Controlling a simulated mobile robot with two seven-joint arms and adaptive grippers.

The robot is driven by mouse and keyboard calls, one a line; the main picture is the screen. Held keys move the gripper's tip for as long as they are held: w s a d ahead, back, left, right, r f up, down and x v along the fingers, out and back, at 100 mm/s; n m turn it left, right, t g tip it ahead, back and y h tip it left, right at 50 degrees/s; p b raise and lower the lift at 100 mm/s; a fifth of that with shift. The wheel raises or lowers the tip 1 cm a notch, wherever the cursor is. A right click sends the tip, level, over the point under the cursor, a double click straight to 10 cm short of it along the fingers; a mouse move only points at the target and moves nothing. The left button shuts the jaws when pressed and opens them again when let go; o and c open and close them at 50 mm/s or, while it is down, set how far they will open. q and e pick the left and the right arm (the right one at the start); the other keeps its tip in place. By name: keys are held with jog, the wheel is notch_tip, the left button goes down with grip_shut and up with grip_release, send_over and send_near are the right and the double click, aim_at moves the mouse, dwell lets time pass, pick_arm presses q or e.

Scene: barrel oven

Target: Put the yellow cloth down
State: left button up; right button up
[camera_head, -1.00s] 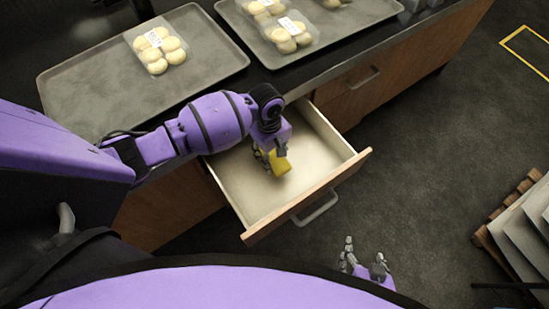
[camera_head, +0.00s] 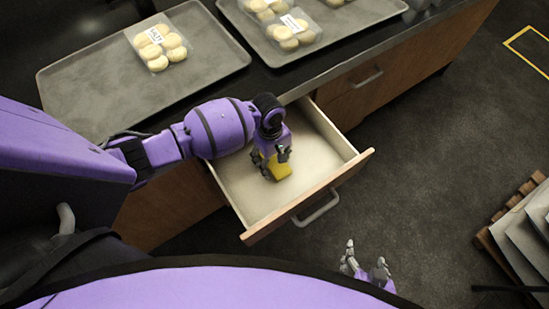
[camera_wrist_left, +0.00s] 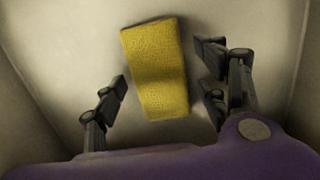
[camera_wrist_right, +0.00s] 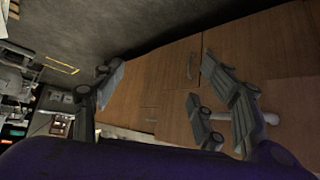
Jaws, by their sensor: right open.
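The yellow cloth (camera_head: 280,168) is a small folded block in the open drawer (camera_head: 243,190), partly hidden by my left gripper (camera_head: 270,160) in the head view. In the left wrist view the cloth (camera_wrist_left: 156,70) lies on the pale drawer bottom between the spread fingers, with a gap on each side. My left gripper is open and appears not to touch it. My right gripper (camera_head: 365,262) is open and empty over the floor, outside the drawer front. It also shows in the right wrist view (camera_wrist_right: 158,88), facing wooden cabinet fronts.
The drawer sticks out of a wooden cabinet (camera_head: 365,100) under a dark counter. Trays (camera_head: 85,105) with packs of round pale buns (camera_head: 160,46) stand on the counter. A wooden pallet (camera_head: 500,225) with pale sheets is at the right. The dark floor between is clear.

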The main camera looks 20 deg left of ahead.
pick_arm(q)
notch_tip(320, 180, up, 12)
jog(key=a+p, duration=0.1)
jog(key=p, duration=0.1)
jog(key=shift+w+r, duration=0.15)
jog(key=shift+w, duration=0.3)
pick_arm(e)
jog(key=shift+w+a+r, duration=0.1)
jog(key=shift+a+r, duration=0.05)
jog(key=shift+r, duration=0.3)
jog(key=shift+w+a+r, duration=0.1)
jog(key=shift+r, duration=0.3)
jog(key=shift+w+a+r, duration=0.1)
jog(key=shift+w, duration=0.25)
pick_arm(q)
jog(key=shift+a, duration=0.1)
pick_arm(e)
jog(key=shift+w, duration=0.1)
